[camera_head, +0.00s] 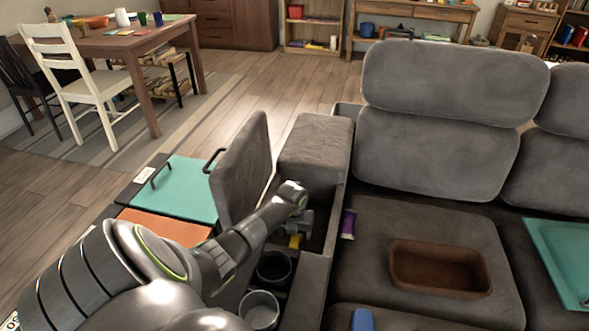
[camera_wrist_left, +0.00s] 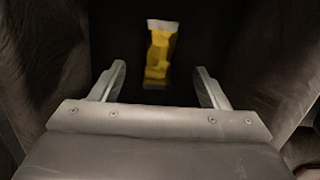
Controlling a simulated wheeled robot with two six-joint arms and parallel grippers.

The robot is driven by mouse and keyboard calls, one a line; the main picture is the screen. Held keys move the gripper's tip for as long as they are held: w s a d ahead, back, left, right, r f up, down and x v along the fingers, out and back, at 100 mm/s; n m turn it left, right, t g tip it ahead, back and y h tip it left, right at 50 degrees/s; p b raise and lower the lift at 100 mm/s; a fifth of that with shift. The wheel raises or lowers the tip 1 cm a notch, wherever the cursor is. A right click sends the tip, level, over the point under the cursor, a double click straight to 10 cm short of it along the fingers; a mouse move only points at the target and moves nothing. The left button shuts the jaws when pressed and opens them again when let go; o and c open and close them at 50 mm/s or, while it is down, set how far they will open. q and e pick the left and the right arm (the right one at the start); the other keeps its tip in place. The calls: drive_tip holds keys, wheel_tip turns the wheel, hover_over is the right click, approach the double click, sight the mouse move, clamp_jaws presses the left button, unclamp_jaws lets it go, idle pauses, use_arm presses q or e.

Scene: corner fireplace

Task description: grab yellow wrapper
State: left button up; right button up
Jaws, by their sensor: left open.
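The yellow wrapper (camera_wrist_left: 158,52) lies in the dark compartment of the sofa's console, with a pale upper end. In the left wrist view it is ahead of my open fingers and lined up between them. My left gripper (camera_wrist_left: 162,88) is open and empty, apart from the wrapper. In the head view my left arm reaches from the lower left into the console, and the left gripper (camera_head: 297,228) is low in the compartment. A small yellow piece of the wrapper (camera_head: 295,242) shows just below it; the rest is hidden. My right gripper is not in view.
The console's raised lid (camera_head: 243,170) stands left of my arm, and the console wall (camera_head: 336,220) is to the right. Two cup holders (camera_head: 273,268) sit in front. A purple item (camera_head: 348,224) and brown tray (camera_head: 440,268) lie on the seat.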

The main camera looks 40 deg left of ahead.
sight(294, 243)
use_arm(q)
drive_tip(key=shift+f, duration=0.5)
wheel_tip(294, 243, down, 3)
drive_tip(key=shift+r+b, duration=0.2)
drive_tip(key=shift+b, duration=0.15)
drive_tip(key=shift+w+f, duration=0.1)
drive_tip(key=shift+f, duration=0.7)
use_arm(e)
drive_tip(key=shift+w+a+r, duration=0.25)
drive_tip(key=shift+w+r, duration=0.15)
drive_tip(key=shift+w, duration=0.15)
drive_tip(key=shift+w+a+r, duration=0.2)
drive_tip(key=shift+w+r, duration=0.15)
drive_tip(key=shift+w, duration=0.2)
use_arm(q)
drive_tip(key=c, duration=1.1)
drive_tip(key=shift+c, duration=0.2)
